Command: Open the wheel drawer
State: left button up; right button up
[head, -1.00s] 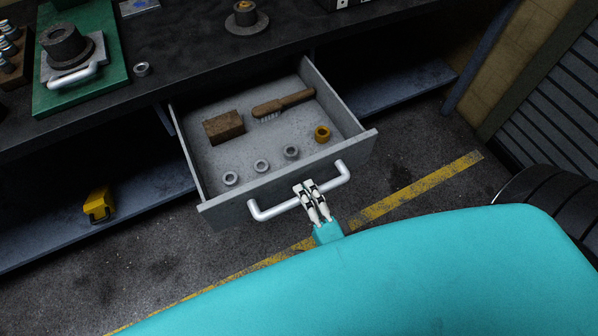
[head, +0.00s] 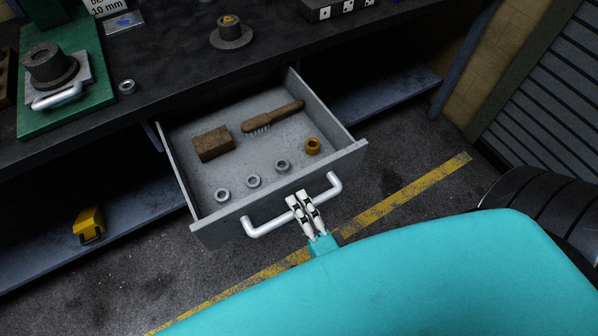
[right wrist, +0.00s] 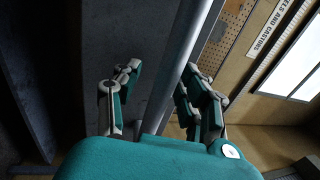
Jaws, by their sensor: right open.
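The grey drawer (head: 270,200) under the dark workbench stands pulled out, its inside showing. Its silver bar handle (head: 264,228) is on the front panel. My right gripper (head: 298,197) is at the middle of the handle, fingers open. In the right wrist view a grey bar (right wrist: 183,70), which looks like the handle, runs between the spread fingers of the right gripper (right wrist: 155,85). I cannot tell whether either finger touches it. My left gripper is not in view.
A yellow object (head: 89,223) sits on the lower shelf (head: 130,210). A black tyre (head: 545,205) stands at right. Floor shows around the drawer front.

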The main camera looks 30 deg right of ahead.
jog(key=s+f, duration=0.2)
jog(key=s, duration=1)
jog(key=shift+d+f, duration=0.15)
jog(key=shift+d, duration=0.05)
jog(key=shift+w+f, duration=0.1)
notch_tip(320, 180, down, 28)
jog(key=s+n+g+y, duration=0.2)
jog(key=n+g, duration=0.8)
jog(key=n, duration=0.3)
jog(key=s+d+f+n+g+h, duration=0.1)
jog(key=s+d+f+n+g, duration=0.2)
jog(key=s+f, duration=0.3)
jog(key=s+d+f+n+g+h, duration=0.1)
jog(key=s+d+f+n+g, duration=0.3)
jog(key=s+f+g, duration=0.2)
jog(key=shift+s+f+h, duration=0.2)
jog(key=shift+f+h, duration=0.2)
jog(key=shift+f, duration=0.05)
